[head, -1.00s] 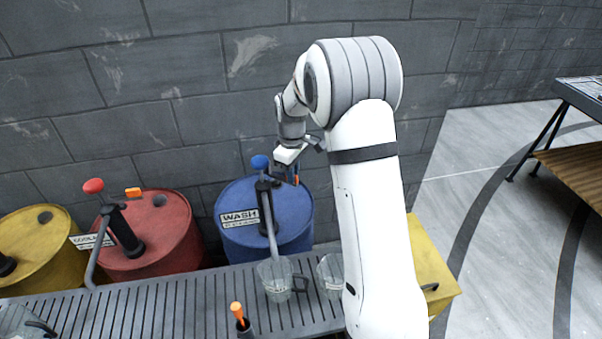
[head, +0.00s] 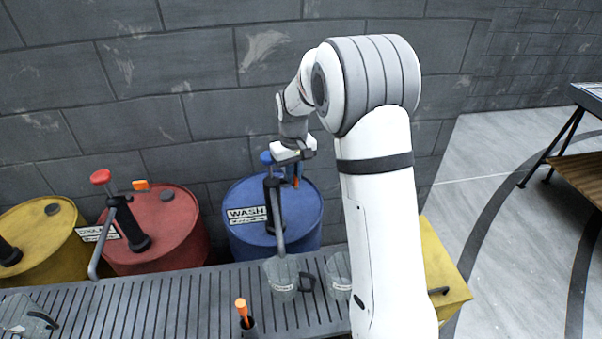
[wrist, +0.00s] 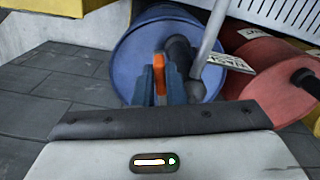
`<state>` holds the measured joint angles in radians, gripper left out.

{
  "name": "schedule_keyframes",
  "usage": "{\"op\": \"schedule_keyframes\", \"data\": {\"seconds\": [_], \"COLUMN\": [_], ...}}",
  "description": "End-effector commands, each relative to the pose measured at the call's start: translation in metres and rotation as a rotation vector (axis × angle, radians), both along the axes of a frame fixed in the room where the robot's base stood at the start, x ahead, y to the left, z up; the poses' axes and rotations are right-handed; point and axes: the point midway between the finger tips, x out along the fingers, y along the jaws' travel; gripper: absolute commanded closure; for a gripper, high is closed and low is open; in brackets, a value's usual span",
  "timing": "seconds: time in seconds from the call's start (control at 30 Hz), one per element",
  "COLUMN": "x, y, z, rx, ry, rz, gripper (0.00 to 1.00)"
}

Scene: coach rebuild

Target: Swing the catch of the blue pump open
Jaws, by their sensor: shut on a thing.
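The blue pump is a dark post with a blue knob (head: 266,157) and a grey spout (head: 277,215), standing on the blue drum (head: 247,240). Its orange catch (head: 296,183) shows just below my gripper (head: 292,172), right of the pump post. In the wrist view the orange catch (wrist: 159,72) sits between the two bluish fingers of my gripper (wrist: 160,88), which are shut on it. The pump post (wrist: 180,55) is close beside the fingers there. The fingers partly hide the catch and its pivot, so I cannot tell its angle well.
A red drum (head: 175,228) with its own pump and orange catch (head: 141,185) stands left, a yellow drum (head: 30,235) beyond it. A slatted bench (head: 180,300) in front holds clear jugs (head: 283,277) and an orange-handled tool (head: 241,307). A grey wall is behind.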

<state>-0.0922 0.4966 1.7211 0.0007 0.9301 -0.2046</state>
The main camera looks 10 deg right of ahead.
Motion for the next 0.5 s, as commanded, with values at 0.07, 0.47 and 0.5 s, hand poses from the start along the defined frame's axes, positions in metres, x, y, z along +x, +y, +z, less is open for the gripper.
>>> {"op": "schedule_keyframes", "data": {"seconds": [0.07,0.47,0.5], "x": [0.0053,0.0048,0.0043], "y": [0.0028,0.0015,0.0012], "z": [0.0050,0.0047,0.0042], "rx": [0.004,0.003,0.003], "ry": [-0.021,-0.018,-0.016], "rz": [-0.001,-0.002,-0.002], "gripper": [1.00,0.81,0.78]}}
